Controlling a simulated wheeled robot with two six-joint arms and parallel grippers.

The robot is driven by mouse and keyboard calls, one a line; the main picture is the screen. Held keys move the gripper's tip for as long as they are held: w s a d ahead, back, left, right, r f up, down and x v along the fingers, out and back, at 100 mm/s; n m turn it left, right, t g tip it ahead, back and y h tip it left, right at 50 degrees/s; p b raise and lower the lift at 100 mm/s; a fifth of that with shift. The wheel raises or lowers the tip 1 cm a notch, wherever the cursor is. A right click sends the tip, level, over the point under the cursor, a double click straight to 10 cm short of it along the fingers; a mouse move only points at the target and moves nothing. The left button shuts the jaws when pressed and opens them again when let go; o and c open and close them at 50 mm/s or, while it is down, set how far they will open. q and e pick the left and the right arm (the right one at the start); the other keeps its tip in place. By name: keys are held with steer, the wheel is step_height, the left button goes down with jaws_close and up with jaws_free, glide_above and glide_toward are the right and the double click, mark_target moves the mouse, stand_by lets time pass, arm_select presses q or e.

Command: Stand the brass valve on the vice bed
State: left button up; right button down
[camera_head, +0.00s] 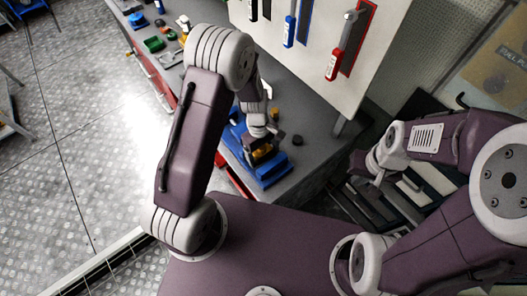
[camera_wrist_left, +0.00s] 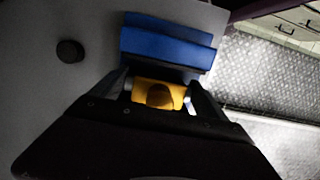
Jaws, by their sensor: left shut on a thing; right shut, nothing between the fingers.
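The brass valve (camera_wrist_left: 172,91) is a yellow block with a dark round part, seen between my left fingers in the left wrist view. My left gripper (camera_head: 262,151) is shut on it, over the blue vice (camera_head: 272,180) on the grey bench. The vice also shows in the left wrist view (camera_wrist_left: 165,38), just beyond the valve. The gripper hides much of the valve, and I cannot tell whether it touches the vice bed. My right gripper (camera_head: 373,176) is shut and empty, off to the right, away from the vice.
A dark round knob (camera_head: 298,140) lies on the bench (camera_head: 318,125) right of the vice; a small yellow piece (camera_head: 275,114) lies behind. A tool board (camera_head: 318,52) with hanging hand tools rises behind the bench. Green and blue items (camera_head: 154,43) stand at the bench's far left.

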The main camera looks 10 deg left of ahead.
mark_target(264, 148)
arm_select(q)
steer(key=shift+w, duration=0.1)
stand_by(0.3)
steer(key=shift+f, duration=0.3)
steer(key=o, duration=1.8)
steer(key=shift+r+p, duration=2.35)
steer(key=shift+r, duration=0.2)
